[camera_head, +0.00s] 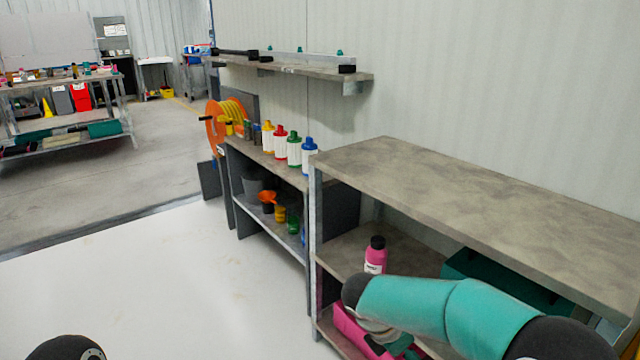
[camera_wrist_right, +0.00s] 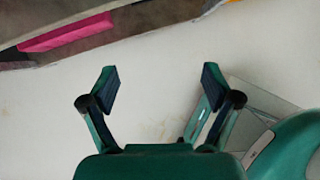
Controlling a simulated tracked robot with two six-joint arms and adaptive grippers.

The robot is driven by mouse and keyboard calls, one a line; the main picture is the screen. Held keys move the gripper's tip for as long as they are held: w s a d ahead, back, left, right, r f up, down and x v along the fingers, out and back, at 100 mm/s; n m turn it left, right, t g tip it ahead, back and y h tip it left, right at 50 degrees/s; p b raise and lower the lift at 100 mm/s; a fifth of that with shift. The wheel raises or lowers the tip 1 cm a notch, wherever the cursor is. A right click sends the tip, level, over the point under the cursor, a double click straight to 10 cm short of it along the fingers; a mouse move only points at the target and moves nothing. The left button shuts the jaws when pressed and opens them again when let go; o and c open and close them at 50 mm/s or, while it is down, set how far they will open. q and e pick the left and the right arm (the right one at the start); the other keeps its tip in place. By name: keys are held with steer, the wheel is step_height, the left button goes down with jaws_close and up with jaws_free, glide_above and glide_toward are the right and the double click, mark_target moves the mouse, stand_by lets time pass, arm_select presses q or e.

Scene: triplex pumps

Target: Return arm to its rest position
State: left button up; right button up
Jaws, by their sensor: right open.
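My right arm (camera_head: 450,308), teal with black joints, reaches in from the right in the head view, in front of the near shelf unit. In the right wrist view my right gripper (camera_wrist_right: 160,88) is open, its two fingers wide apart with nothing between them, over pale floor. In the head view its fingers cannot be made out. A dark rounded part of me shows at the bottom left of the head view, but my left gripper is not seen.
The near shelf unit (camera_head: 460,185) holds a pink bottle (camera_head: 375,256), a pink box (camera_head: 352,328) and a teal case (camera_head: 505,280). A farther shelf (camera_head: 262,160) carries several bottles and an orange hose reel (camera_head: 216,122). The white floor (camera_head: 170,275) to the left is clear.

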steer(key=s+d+f+m+g+y, duration=0.35)
steer(key=s+f+g, duration=0.25)
steer(key=s+f, duration=1.1)
steer(key=s+a+f+m+t+y, duration=0.3)
steer(key=s+a+f+m+y, duration=0.55)
steer(key=m, duration=0.95)
step_height(320, 180, up, 34)
steer(key=w+m+t+h+p, duration=0.2)
steer(key=m+p, duration=0.1)
steer(key=p, duration=3)
steer(key=shift+f, duration=0.15)
